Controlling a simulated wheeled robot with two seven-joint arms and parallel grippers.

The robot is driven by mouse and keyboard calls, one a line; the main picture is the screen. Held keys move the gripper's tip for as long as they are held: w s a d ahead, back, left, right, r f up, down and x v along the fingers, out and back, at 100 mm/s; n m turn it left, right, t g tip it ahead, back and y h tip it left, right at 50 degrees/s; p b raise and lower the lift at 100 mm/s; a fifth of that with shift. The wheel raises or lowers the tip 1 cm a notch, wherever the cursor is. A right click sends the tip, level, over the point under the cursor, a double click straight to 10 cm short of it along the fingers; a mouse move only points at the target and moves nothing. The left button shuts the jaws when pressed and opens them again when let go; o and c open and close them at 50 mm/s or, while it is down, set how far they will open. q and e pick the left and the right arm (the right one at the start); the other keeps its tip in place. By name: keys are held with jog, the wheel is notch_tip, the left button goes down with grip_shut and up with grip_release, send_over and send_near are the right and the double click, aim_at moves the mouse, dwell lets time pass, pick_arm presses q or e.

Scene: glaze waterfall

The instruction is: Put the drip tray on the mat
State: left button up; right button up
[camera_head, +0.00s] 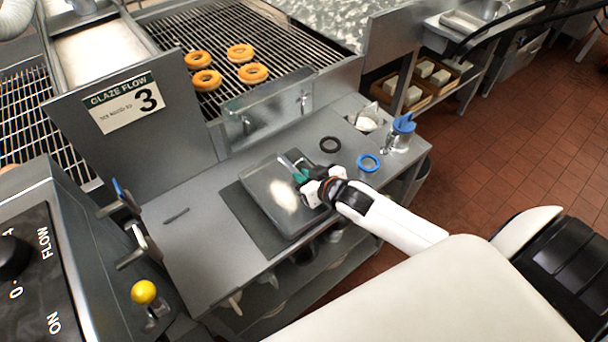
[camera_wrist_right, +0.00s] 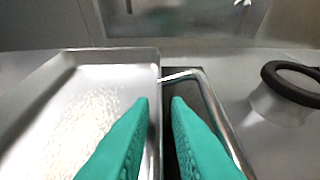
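The drip tray (camera_head: 283,194) is a shallow, shiny metal tray lying flat at the middle of the steel counter. It covers the right part of the dark grey mat (camera_head: 238,208), which shows along its left and lower-left sides. My right gripper (camera_head: 302,176) is at the tray's right side. In the right wrist view, its teal fingertips (camera_wrist_right: 160,102) are apart, with the tray's (camera_wrist_right: 85,70) right rim seen in the gap. A metal loop runs beside the right finger over a dark surface. Contact with the rim cannot be told. My left gripper is not in view.
A black ring (camera_head: 330,144), a blue ring (camera_head: 368,162) and a blue-topped metal container (camera_head: 401,132) stand right of the tray. Donuts (camera_head: 240,53) lie on the rack behind. A yellow-knobbed lever (camera_head: 144,292) is at lower left. The counter's left part is mostly clear.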

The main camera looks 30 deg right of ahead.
jog(key=shift+o, duration=0.5)
jog(key=shift+r, duration=0.25)
jog(key=shift+s+r, duration=0.1)
jog(key=shift+s, duration=0.25)
jog(key=v, duration=1.1)
jog(key=shift+s+d, duration=0.1)
